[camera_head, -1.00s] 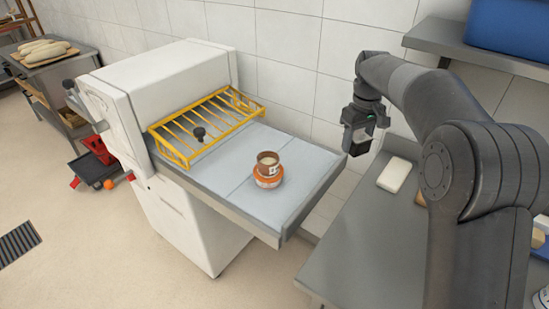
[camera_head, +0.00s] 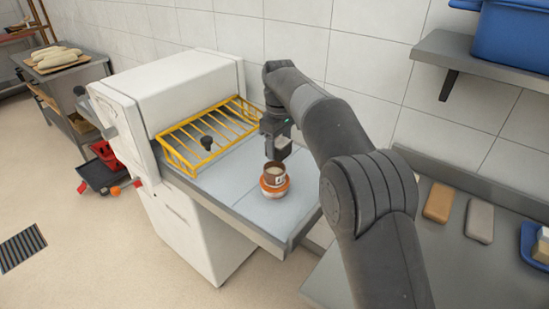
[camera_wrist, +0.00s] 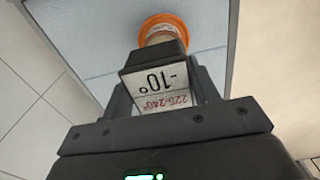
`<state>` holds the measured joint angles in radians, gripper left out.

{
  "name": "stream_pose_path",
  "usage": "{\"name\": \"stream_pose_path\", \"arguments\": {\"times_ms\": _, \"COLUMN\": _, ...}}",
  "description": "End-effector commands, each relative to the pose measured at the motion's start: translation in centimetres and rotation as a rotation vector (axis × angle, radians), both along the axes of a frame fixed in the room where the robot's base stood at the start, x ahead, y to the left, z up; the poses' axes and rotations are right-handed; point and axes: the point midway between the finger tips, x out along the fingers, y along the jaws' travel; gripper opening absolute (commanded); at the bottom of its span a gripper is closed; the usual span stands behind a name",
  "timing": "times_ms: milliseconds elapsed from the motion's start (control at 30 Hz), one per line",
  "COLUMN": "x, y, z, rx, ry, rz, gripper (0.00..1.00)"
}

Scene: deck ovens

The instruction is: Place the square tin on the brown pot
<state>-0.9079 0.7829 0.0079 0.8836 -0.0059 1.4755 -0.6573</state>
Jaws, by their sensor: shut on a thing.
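My gripper (camera_head: 276,143) is over the grey-blue table of the white machine, just above the brown pot (camera_head: 275,173). It is shut on the square tin (camera_wrist: 157,58), a dark box with a white face that reads "-10°" and "225-240°" in the wrist view. In the head view the tin (camera_head: 283,149) shows small and partly hidden by the gripper. In the wrist view the orange item (camera_wrist: 166,20) shows beyond the tin, which hides much of the pot.
A yellow wire guard (camera_head: 210,130) with a black knob (camera_head: 206,142) stands left of the pot. The wall is close behind. A grey counter (camera_head: 475,260) at right holds a brown block (camera_head: 439,201), a grey block (camera_head: 480,221) and a blue tray (camera_head: 531,245).

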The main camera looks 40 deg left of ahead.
Motion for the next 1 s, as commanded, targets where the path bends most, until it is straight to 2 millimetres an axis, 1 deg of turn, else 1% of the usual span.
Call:
{"name": "stream_pose_path", "arguments": {"times_ms": 33, "x": -0.2, "y": 0.6, "z": -0.4, "rx": 0.000, "ry": -0.001, "rz": 0.000, "gripper": 0.26}}
{"name": "stream_pose_path", "arguments": {"times_ms": 100, "x": -0.4, "y": 1.0, "z": -0.6, "rx": 0.001, "ry": -0.001, "rz": 0.000, "gripper": 0.26}}
{"name": "stream_pose_path", "arguments": {"times_ms": 233, "x": -0.4, "y": 1.2, "z": -1.2, "rx": 0.000, "ry": 0.000, "rz": 0.000, "gripper": 0.26}}
{"name": "stream_pose_path", "arguments": {"times_ms": 400, "x": -0.5, "y": 1.2, "z": -3.7, "rx": -0.002, "ry": 0.001, "rz": -0.002, "gripper": 0.26}}
{"name": "stream_pose_path", "arguments": {"times_ms": 500, "x": -0.4, "y": 1.2, "z": -4.7, "rx": -0.001, "ry": 0.001, "rz": -0.002, "gripper": 0.26}}
{"name": "stream_pose_path", "arguments": {"times_ms": 867, "x": -0.4, "y": 1.2, "z": -5.1, "rx": 0.001, "ry": 0.000, "rz": -0.001, "gripper": 0.26}}
{"name": "stream_pose_path", "arguments": {"times_ms": 900, "x": -0.4, "y": 1.2, "z": -5.1, "rx": 0.001, "ry": 0.000, "rz": -0.001, "gripper": 0.58}}
{"name": "stream_pose_path", "arguments": {"times_ms": 1000, "x": -0.4, "y": 1.2, "z": -5.1, "rx": 0.000, "ry": 0.000, "rz": -0.001, "gripper": 0.66}}
